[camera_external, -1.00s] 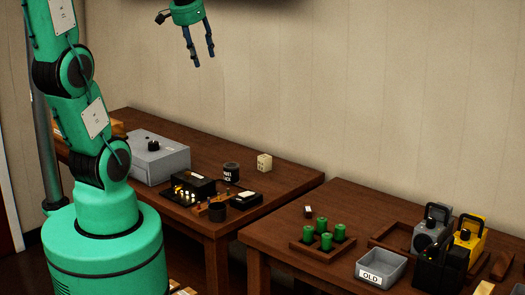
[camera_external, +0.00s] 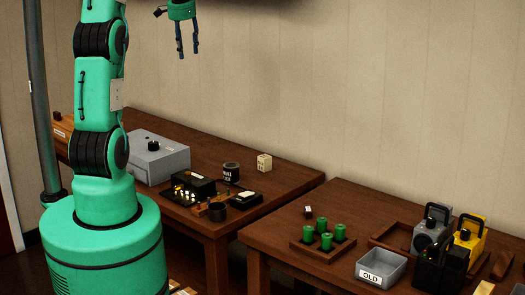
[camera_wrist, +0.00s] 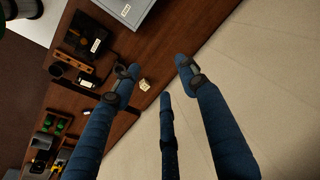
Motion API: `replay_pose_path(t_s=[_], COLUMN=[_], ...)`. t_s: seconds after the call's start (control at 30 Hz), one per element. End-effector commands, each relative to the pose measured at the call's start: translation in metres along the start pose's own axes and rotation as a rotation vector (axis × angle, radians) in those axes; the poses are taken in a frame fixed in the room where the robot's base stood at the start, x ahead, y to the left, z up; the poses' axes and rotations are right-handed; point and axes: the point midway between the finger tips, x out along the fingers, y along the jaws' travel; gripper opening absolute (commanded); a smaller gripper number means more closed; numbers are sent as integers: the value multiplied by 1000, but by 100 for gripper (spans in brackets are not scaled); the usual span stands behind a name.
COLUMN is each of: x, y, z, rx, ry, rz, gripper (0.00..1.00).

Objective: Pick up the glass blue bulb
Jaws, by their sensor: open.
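My gripper (camera_external: 189,54) is open and empty, high above the left table near the wall, with its fingers pointing down. In the wrist view my gripper (camera_wrist: 158,78) shows its blue fingers spread, with nothing between them. Several small pale yellowish bulbs (camera_external: 184,194) stand by an open black case (camera_external: 194,184) on the left table. They are too small to tell which, if any, is the blue glass one. The black case also shows in the wrist view (camera_wrist: 88,36), well away from the fingers.
The left table holds a grey box (camera_external: 158,163), a black mug (camera_external: 231,172), a cream cube (camera_external: 264,162) and a dark cup (camera_external: 217,212). The right table holds green cylinders (camera_external: 326,241), an OLD bin (camera_external: 381,268) and lanterns (camera_external: 467,238). A gap separates the tables.

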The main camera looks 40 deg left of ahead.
Motion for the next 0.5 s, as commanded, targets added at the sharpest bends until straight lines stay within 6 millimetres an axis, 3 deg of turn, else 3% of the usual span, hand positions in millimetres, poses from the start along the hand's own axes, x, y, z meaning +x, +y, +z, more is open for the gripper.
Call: replay_pose_path(t_s=[0.27, 0.5], x=[51, 99], y=[-83, -151], z=[2, 17], rx=[19, 40], ry=[-46, -79], rz=[18, 37], gripper=[43, 43])
